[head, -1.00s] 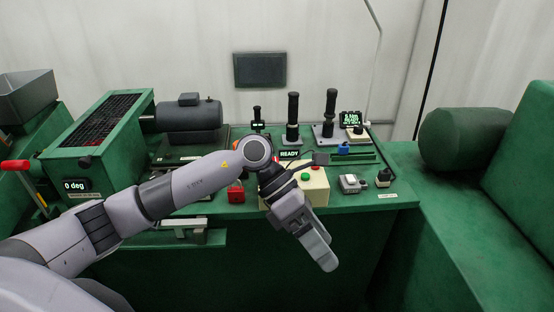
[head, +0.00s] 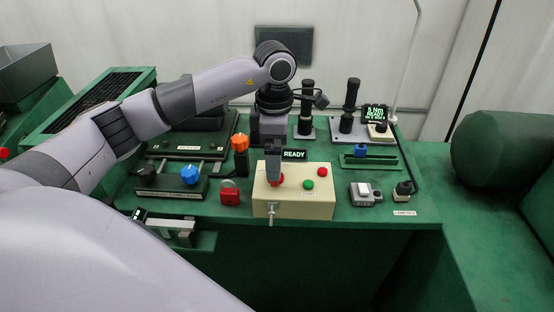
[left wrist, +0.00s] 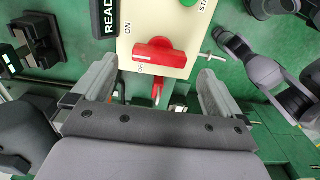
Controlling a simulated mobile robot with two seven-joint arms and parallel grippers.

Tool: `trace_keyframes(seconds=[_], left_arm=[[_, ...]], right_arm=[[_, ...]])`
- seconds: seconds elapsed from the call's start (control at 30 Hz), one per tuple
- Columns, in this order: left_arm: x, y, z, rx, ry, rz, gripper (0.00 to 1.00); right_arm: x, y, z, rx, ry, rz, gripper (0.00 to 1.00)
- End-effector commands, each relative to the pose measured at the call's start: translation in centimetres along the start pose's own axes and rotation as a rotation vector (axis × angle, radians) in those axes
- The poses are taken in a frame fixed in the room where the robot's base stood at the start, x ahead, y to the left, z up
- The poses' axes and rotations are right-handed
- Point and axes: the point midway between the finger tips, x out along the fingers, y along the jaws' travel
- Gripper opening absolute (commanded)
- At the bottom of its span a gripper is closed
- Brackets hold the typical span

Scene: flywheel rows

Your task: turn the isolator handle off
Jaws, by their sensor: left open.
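The isolator handle is a red bar (left wrist: 160,53) on top of a cream box (head: 319,206); in the left wrist view it lies across the panel, beside the printed words ON and OFF. Which word it points to I cannot tell. In the head view the handle (head: 279,182) is mostly hidden by my left gripper (head: 273,180), which points down just above it. In the left wrist view the fingers of the left gripper (left wrist: 157,72) are apart, one on each side of the handle's line, with nothing held. My right gripper is not in view.
The box also carries a green button (head: 308,184) and a red button (head: 322,171). A READY sign (head: 294,155) stands behind it. A red padlock (head: 230,195) and an orange-topped post (head: 240,145) are to the left. A grey switch (head: 364,194) is to the right.

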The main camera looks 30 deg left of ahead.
Motion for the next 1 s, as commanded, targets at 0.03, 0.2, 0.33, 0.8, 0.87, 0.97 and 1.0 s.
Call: trace_keyframes(seconds=[0.03,0.2,0.33,0.8,0.87,0.97,1.0], left_arm=[[0.8,-0.1,0.0,0.0,0.002,-0.004,1.0],[2.8,-0.1,0.0,0.001,0.0,-0.003,1.0],[3.4,0.0,0.0,0.002,0.0,-0.001,1.0],[3.4,-0.1,0.1,0.002,-0.001,-0.001,0.46],[3.4,0.0,0.1,0.001,-0.002,-0.001,0.46],[3.4,0.0,0.1,-0.008,-0.002,-0.001,0.46],[3.4,0.0,0.1,-0.016,-0.002,-0.001,0.46]], right_arm=[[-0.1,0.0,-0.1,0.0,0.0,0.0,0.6],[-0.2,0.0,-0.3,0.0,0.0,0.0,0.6],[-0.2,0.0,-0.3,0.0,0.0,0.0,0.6],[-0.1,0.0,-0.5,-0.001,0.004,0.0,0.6],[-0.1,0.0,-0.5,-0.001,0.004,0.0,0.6],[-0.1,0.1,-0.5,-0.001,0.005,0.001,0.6],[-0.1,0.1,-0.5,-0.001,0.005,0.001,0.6]])
